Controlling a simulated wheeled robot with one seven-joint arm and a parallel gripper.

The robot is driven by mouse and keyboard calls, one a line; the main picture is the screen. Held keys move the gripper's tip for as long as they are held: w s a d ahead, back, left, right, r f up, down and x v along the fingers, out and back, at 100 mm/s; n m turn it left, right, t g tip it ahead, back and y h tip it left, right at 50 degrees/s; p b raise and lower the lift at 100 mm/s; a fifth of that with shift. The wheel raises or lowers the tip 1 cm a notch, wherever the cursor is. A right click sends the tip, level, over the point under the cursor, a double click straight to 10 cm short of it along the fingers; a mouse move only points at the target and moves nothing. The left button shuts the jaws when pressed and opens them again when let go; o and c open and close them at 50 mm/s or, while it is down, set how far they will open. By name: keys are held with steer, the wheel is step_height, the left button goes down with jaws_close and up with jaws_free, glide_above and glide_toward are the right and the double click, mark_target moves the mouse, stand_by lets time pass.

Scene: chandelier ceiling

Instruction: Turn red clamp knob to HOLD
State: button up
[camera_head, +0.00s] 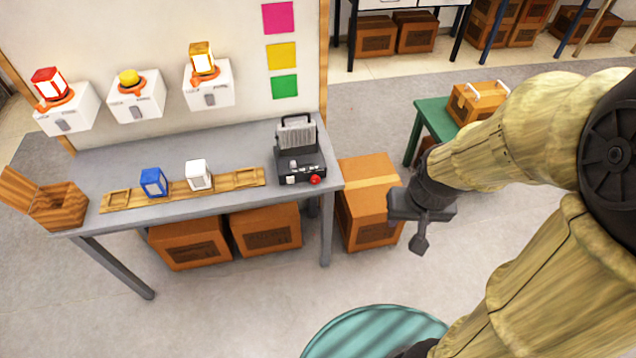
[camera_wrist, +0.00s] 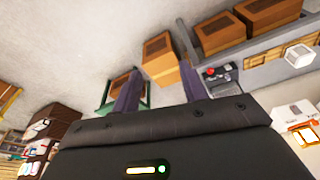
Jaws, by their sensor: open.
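The red clamp knob (camera_head: 315,180) is on the front right corner of a black device (camera_head: 300,163) with a grey ribbed upright part. The device stands at the right end of the grey workbench (camera_head: 240,193). No HOLD marking is readable. In the wrist view the red knob (camera_wrist: 210,72) shows small, just right of the right finger, on the device (camera_wrist: 222,78). My gripper (camera_head: 421,238) is open and empty, in the air to the right of the bench and apart from the knob. In the wrist view my gripper (camera_wrist: 160,68) has its two fingers spread.
A cardboard box (camera_head: 368,205) stands on the floor between bench and gripper. A wooden rail (camera_head: 225,182) on the bench carries a blue and a white lantern-like block. A green table (camera_head: 432,120) stands behind my arm. A round teal striped top (camera_head: 375,335) is at the front.

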mark_target(315, 181)
steer(key=shift+o, duration=0.6)
steer(key=shift+w+f, duration=0.15)
steer(key=shift+f, duration=0.15)
steer(key=w+a+f+n+t+y+b, duration=0.1)
steer(key=w+a+f+t+b, duration=0.4)
steer(key=f+b, duration=0.6)
steer(key=w+a+f+n+t+y+b, duration=0.2)
steer(key=w+a+f+n+t+b, duration=0.2)
steer(key=w+f+b, duration=0.4)
steer(key=w+a+f+n+t+y+b, duration=0.2)
steer(key=w+a+f+t+b, duration=0.3)
steer(key=f+b, duration=1)
step_height(315, 181, down, 2)
steer(key=shift+w+a+f+n+t+b, duration=0.15)
steer(key=shift+w+a+n+t+b, duration=0.25)
steer(key=shift+w+a, duration=0.7)
steer(key=shift+d, duration=0.1)
steer(key=x, duration=1.7)
steer(key=shift+w+f, duration=0.1)
steer(key=shift+w, duration=0.15)
steer(key=shift+c, duration=0.4)
